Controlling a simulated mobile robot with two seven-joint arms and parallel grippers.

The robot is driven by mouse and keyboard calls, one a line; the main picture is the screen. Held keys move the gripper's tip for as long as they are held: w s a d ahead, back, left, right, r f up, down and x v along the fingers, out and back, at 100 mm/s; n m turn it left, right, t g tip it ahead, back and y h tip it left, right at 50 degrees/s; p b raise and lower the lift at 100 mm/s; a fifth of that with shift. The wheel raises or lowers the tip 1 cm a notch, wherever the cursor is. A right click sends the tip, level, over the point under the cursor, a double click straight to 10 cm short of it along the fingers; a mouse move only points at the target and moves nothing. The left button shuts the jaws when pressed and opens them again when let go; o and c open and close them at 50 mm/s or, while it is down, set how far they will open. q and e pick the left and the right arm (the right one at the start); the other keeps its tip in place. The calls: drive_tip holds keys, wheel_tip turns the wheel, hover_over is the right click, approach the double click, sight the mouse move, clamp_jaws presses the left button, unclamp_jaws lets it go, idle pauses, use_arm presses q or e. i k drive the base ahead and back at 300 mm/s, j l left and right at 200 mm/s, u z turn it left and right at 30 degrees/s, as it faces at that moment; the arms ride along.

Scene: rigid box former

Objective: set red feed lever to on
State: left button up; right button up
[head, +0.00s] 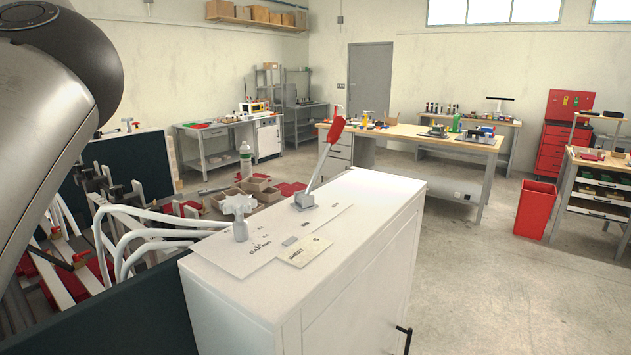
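The red feed lever (333,132) stands up from a small grey base (305,202) on top of the white cabinet (365,222). Its grey shaft tilts up and to the right and ends in a red paddle-shaped handle. Markings and a label (305,251) lie on the cabinet top in front of it; I cannot read an on or off mark by the lever. A large grey arm link of mine fills the left edge. Neither gripper is in view, and nothing of mine touches the lever.
A pale grey valve-like knob (240,215) stands left of the lever. White hoses (150,232) curve beside the cabinet's left side. A black handle (404,338) sticks out at the front. The floor to the right is open up to a red bin (535,209).

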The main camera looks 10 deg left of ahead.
sight(338, 124)
drive_tip(key=k+l, duration=0.35)
drive_tip(key=l, duration=0.15)
drive_tip(key=k+l, duration=0.3)
drive_tip(key=l, duration=0.2)
drive_tip(key=k+l, duration=0.35)
drive_tip(key=l, duration=0.15)
